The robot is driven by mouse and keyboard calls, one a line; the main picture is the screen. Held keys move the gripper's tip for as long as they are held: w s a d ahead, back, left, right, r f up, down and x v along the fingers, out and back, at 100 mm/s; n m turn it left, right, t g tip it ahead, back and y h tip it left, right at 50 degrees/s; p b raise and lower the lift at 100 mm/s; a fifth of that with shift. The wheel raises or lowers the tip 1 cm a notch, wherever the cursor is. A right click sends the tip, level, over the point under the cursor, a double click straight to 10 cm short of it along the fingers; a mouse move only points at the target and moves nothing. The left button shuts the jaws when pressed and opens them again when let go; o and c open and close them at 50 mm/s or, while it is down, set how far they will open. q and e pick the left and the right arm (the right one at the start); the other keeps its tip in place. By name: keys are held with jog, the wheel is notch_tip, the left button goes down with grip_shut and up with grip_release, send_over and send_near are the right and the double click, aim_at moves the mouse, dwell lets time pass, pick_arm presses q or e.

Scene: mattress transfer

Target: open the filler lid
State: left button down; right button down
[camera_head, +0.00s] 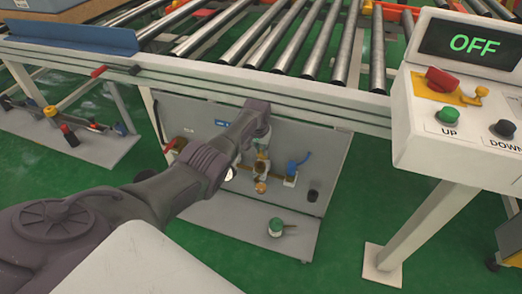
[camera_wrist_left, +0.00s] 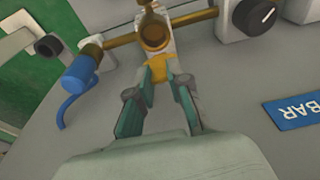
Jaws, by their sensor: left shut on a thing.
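My left gripper (camera_head: 262,152) reaches down to the brass fittings on the grey panel under the roller conveyor. In the left wrist view its two green-padded fingers (camera_wrist_left: 164,84) are shut on a yellow piece, which looks like the filler lid (camera_wrist_left: 160,69). Right beside this piece is a brass filler neck (camera_wrist_left: 154,34) with a round, dark mouth showing. The fingers hide part of the yellow piece. In the head view the arm and gripper cover most of it. My right gripper is in neither view.
A blue valve handle (camera_head: 297,164) is beside the fittings; a black knob (camera_wrist_left: 254,16) and a blue BAR label (camera_wrist_left: 292,111) are on the panel (camera_head: 330,150). The conveyor rail (camera_head: 230,80) runs above; a control box (camera_head: 460,110) is right.

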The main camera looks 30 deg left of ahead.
pick_arm(q)
jog(key=c, duration=1.1)
grip_release()
jog(key=v, duration=1.1)
jog(key=shift+r, duration=0.45)
